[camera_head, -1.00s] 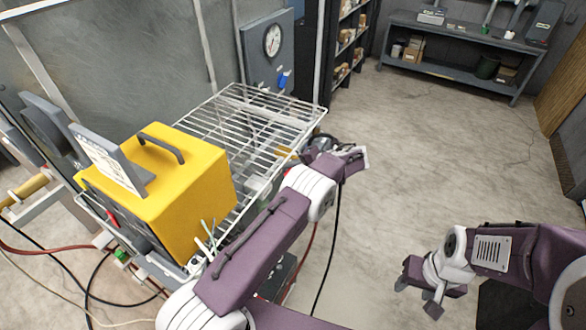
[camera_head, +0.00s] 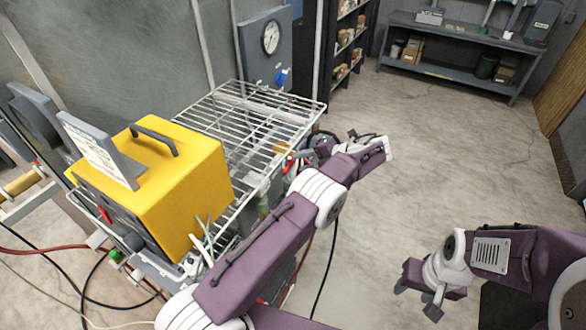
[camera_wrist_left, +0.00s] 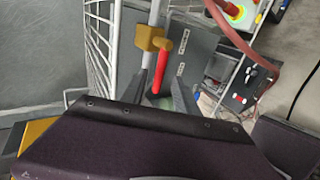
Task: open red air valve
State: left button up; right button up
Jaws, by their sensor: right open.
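The red valve handle (camera_wrist_left: 162,68) stands out in the left wrist view, near a brass-coloured block (camera_wrist_left: 150,38) on a light pipe. My left gripper (camera_wrist_left: 163,92) has its grey fingers on either side of the handle's lower part. I cannot tell whether they touch it. In the head view a small red piece (camera_head: 290,164) shows at the rack's right edge, beside my left gripper (camera_head: 303,160), which my own arm partly hides. My right gripper (camera_head: 419,296) is open and empty above the floor at lower right.
A wire rack (camera_head: 250,105) carries a yellow case (camera_head: 165,190). A grey panel with a gauge (camera_head: 271,38) and a blue valve (camera_head: 281,76) stands behind. Hoses and cables lie around the rack's base. The floor at right is clear up to a workbench (camera_head: 460,45).

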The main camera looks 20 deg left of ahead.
pick_arm(q)
jog(key=v, duration=0.3)
jog(key=shift+s+d, duration=0.1)
jog(key=shift+d, duration=0.1)
pick_arm(e)
jog(key=shift+f, duration=0.25)
